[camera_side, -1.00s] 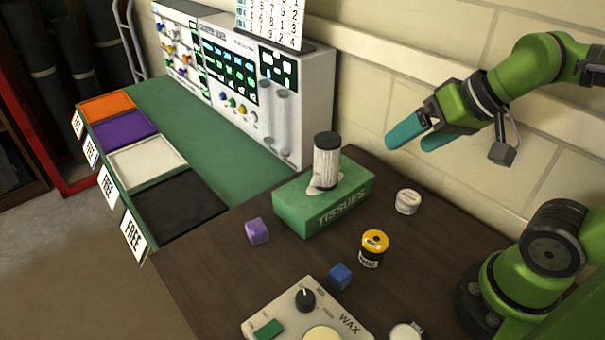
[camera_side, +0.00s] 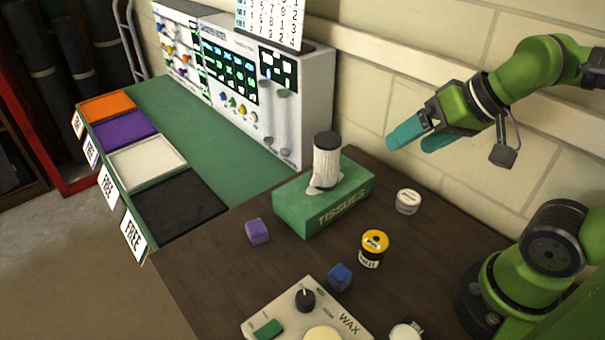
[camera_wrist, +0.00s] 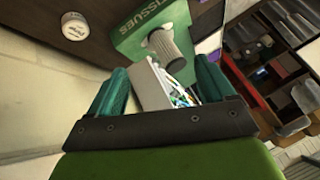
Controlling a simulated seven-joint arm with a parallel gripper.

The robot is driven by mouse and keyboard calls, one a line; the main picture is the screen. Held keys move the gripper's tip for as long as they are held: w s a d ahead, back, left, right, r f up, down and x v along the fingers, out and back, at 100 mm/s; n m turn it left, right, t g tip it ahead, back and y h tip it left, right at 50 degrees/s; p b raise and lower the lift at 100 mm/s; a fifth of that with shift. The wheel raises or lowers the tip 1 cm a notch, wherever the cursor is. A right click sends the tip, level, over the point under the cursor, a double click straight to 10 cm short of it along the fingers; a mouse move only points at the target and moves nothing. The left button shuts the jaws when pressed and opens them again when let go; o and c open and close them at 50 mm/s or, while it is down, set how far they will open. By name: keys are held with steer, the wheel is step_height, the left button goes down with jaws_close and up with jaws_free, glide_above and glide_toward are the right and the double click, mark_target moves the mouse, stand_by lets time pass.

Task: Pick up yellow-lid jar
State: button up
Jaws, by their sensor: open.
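The yellow-lid jar (camera_side: 372,249) stands upright on the dark brown table in the side view. It has a black body with a pale label. My gripper (camera_side: 419,136), with teal fingers, is in the air above and behind the jar, toward the wall, well apart from it. In the wrist view my gripper (camera_wrist: 162,88) has its fingers spread with nothing held between them. The yellow-lid jar does not show in the wrist view.
A green tissue box (camera_side: 335,206) with a dark-topped cylinder (camera_side: 327,160) stands left of the jar. A white-lid jar (camera_side: 407,201), blue cube (camera_side: 340,277), purple cube (camera_side: 257,231) and wax machine (camera_side: 290,315) are nearby. Coloured trays (camera_side: 180,212) lie on the green surface.

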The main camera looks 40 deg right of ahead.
steer(key=g+h, duration=0.2)
steer(key=g, duration=0.5)
glide_above(378, 241)
step_height(378, 241, down, 8)
step_height(378, 241, down, 10)
steer(key=shift+f, duration=0.15)
steer(key=shift+w+f, duration=0.15)
steer(key=shift+f, duration=1.3)
steer(key=shift+w+f, duration=0.1)
steer(key=shift+f, duration=1.3)
steer(key=c, duration=1.1)
